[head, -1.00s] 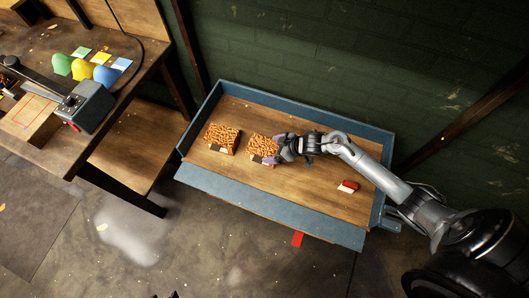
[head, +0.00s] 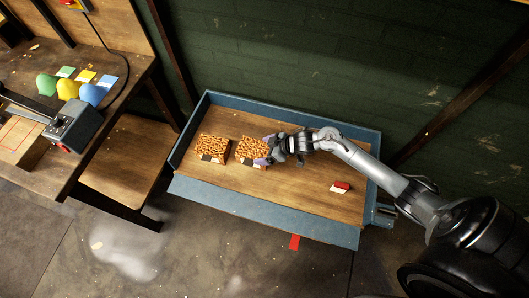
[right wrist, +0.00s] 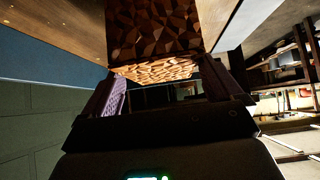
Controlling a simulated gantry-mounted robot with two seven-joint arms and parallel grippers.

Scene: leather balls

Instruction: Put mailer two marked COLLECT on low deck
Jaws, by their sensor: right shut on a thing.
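Two orange-brown, honeycomb-patterned mailers with dark-and-white labels lie side by side on the blue-sided wooden deck (head: 300,191). The left mailer (head: 214,146) stands free of the gripper. My right gripper (head: 264,154) comes from the right and is shut on the right mailer (head: 251,147), which rests on or just above the deck; I cannot tell which. In the right wrist view, patterned faces (right wrist: 155,71) show between the purple finger pads. The label writing is too small to read. My left gripper is not in view.
A red-and-white block (head: 340,187) lies on the deck's right part. The deck has raised blue rims (head: 265,212). A wooden workbench with a grey device (head: 73,127) and green, yellow and blue rounded pieces (head: 68,88) stands at left.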

